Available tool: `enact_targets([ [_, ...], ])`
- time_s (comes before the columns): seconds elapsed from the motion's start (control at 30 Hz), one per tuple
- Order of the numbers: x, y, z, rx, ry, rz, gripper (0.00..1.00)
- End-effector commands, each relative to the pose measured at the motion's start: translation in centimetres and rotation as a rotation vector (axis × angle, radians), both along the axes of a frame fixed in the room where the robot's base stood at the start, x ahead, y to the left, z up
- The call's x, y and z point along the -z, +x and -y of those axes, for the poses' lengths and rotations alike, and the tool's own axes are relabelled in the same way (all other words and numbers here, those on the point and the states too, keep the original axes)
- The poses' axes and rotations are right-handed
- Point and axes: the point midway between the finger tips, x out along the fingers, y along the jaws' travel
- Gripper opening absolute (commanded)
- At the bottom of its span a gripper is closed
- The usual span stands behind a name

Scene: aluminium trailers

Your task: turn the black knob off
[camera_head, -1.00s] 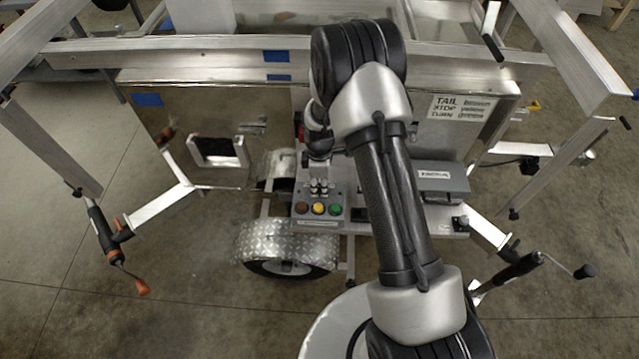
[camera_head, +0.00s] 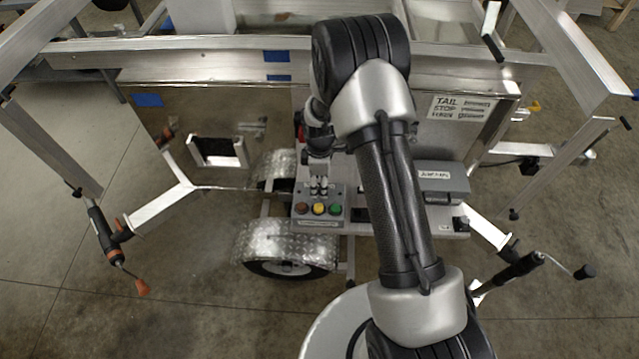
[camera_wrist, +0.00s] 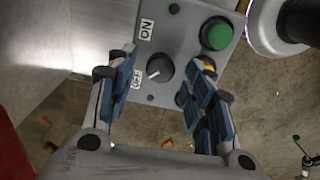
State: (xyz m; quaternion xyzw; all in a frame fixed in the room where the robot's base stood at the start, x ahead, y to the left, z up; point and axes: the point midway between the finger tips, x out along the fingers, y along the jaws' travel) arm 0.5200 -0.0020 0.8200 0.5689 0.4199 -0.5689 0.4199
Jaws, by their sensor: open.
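The black knob (camera_wrist: 160,70) shows in the wrist view on a grey control box (camera_wrist: 183,12). Its white mark lies toward the lower left, on the side of the OFF label (camera_wrist: 136,79). The ON label (camera_wrist: 146,29) is above it. My gripper (camera_wrist: 161,74) is open, with one blue-padded finger on each side of the knob in the picture. Whether the fingers touch it I cannot tell. In the head view my gripper (camera_head: 319,187) is over the back part of the control box (camera_head: 300,190), and the knob is not clear there.
A green button (camera_wrist: 216,33) and a partly hidden yellow button (camera_wrist: 208,62) sit right of the knob. A red-orange button (camera_head: 302,209) is also on the box. The trailer's metal panel (camera_head: 190,110) stands behind and left. A diamond-plate fender (camera_head: 287,241) is below.

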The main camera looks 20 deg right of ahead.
Motion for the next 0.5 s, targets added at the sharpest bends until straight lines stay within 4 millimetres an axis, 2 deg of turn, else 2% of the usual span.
enact_targets([
  [0.3, -6.8, 0.1, 0.0, 0.000, 0.000, 0.004, 0.48],
  [0.5, -9.8, 0.1, 0.0, 0.000, 0.000, 0.002, 0.48],
])
